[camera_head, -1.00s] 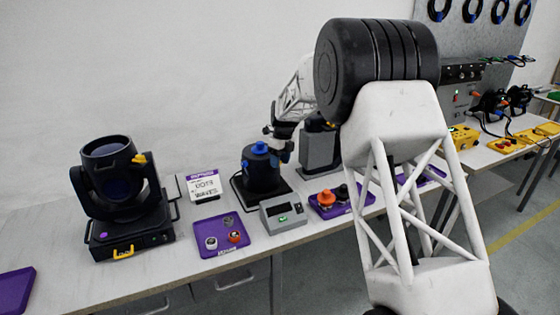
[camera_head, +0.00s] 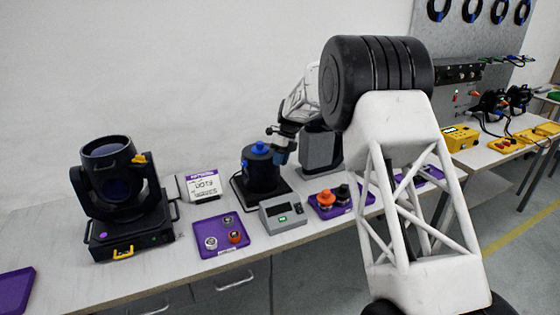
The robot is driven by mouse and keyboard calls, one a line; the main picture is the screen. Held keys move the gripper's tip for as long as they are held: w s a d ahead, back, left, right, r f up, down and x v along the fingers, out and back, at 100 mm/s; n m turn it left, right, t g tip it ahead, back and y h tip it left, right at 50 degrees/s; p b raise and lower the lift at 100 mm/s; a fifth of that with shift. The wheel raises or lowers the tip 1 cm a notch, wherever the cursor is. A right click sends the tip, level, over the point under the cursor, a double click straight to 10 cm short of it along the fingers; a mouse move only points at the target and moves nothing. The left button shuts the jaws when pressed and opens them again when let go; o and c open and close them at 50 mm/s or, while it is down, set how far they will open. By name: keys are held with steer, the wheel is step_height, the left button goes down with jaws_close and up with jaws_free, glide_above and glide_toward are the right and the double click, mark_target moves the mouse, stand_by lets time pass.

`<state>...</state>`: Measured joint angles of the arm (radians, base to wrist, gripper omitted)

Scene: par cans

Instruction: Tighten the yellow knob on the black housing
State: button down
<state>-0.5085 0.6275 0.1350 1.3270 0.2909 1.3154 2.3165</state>
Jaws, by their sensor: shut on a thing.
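A black moving-head lamp housing (camera_head: 120,195) stands at the left of the table, with a yellow knob (camera_head: 139,158) on its upper right side. A second, cylindrical black housing (camera_head: 262,175) stands on a dark base in the middle, with a blue knob (camera_head: 259,148) on top. My gripper (camera_head: 280,154) is at the upper right side of this cylinder, far from the yellow knob. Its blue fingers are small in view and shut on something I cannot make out. I cannot tell whether it touches the cylinder.
A purple tray (camera_head: 207,251) with several small parts lies in front. A grey meter box (camera_head: 283,214) and another purple tray with an orange knob (camera_head: 326,198) stand right of it. A white sign (camera_head: 202,186) stands behind. A grey block (camera_head: 321,150) is close behind my gripper.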

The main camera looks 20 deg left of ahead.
steer(key=shift+w+f+g+y, duration=0.15)
steer(key=shift+g+y, duration=0.35)
steer(key=shift+g, duration=1)
steer(key=c, duration=0.9)
jaws_free()
steer(key=shift+c, duration=0.2)
steer(key=shift+w, duration=0.1)
steer(key=v, duration=0.7)
steer(key=shift+w+d+r, duration=0.15)
steer(key=shift+w+r, duration=0.05)
steer(key=shift+r, duration=0.1)
